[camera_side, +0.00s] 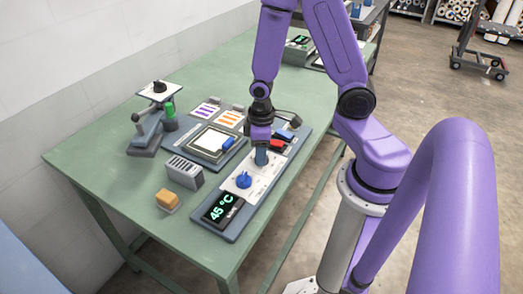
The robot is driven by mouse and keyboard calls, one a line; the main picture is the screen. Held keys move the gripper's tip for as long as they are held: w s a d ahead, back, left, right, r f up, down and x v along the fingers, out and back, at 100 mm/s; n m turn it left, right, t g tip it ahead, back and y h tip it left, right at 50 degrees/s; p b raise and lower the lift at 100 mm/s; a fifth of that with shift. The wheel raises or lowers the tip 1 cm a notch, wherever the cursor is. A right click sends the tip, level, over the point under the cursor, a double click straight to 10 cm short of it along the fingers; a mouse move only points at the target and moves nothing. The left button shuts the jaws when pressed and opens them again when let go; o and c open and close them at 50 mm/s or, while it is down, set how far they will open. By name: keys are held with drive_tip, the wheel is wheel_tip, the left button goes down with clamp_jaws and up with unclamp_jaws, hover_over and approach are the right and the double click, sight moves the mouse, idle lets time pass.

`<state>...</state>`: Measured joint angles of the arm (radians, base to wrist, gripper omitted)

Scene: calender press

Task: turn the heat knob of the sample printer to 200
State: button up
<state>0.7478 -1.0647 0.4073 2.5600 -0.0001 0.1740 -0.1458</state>
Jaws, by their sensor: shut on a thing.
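The sample printer (232,228) is a long dark blue-grey base along the table's right edge, with a white control panel (252,190) on it. A blue knob (243,180) stands uncovered on the panel, in front of my gripper. A black display (222,210) at the near end reads 45 °C in green. My gripper (261,160) points down at the panel's far part, behind the blue knob and apart from it. It is shut on a knob there, mostly hidden by the fingers. Any scale marks are too small to read.
A framed plate (213,142) with a blue handle lies left of the panel. Red and blue blocks (280,142) sit behind my gripper. The near left is clear.

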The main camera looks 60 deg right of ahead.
drive_tip(key=m, duration=1.1)
drive_tip(key=shift+m, duration=0.4)
drive_tip(key=m, duration=1.1)
idle(0.3)
drive_tip(key=o, duration=1.1)
